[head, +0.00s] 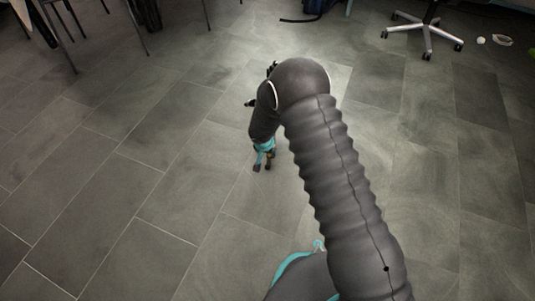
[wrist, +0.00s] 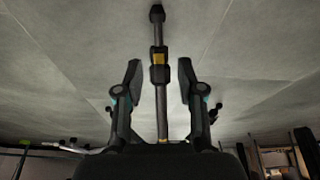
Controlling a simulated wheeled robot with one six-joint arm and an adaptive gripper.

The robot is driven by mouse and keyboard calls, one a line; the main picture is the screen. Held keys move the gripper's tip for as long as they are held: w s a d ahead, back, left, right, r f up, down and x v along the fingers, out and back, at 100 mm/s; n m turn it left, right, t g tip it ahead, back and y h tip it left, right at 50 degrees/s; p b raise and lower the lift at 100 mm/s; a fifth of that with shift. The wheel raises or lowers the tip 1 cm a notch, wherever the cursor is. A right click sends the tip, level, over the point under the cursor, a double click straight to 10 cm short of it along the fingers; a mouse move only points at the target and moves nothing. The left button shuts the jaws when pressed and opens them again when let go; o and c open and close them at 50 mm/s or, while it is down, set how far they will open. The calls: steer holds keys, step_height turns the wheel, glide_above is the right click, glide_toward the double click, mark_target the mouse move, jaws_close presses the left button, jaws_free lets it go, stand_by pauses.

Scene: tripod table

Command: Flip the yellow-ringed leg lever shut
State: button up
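In the wrist view a slim dark tripod leg (wrist: 162,103) runs up the middle, with a black foot at its top end. A black clamp with a yellow ring (wrist: 159,58) sits around it. I cannot tell the lever's own shape or angle there. My gripper (wrist: 159,68) is open, one finger on each side of the leg, with gaps showing on both sides. In the head view my gripper (head: 262,163) is small, at the end of my arm, low over the floor. My arm hides much there; small black parts beside it cannot be made out clearly.
Grey tiled floor (head: 120,200) is clear on the left and right of my arm. A wheeled chair base (head: 428,37) stands at the top right, near a small white ball (head: 481,40). Thin furniture legs (head: 140,28) stand at the top left.

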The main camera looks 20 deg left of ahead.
steer(key=v, duration=0.9)
steer(key=shift+r, duration=0.35)
steer(key=shift+s, duration=0.15)
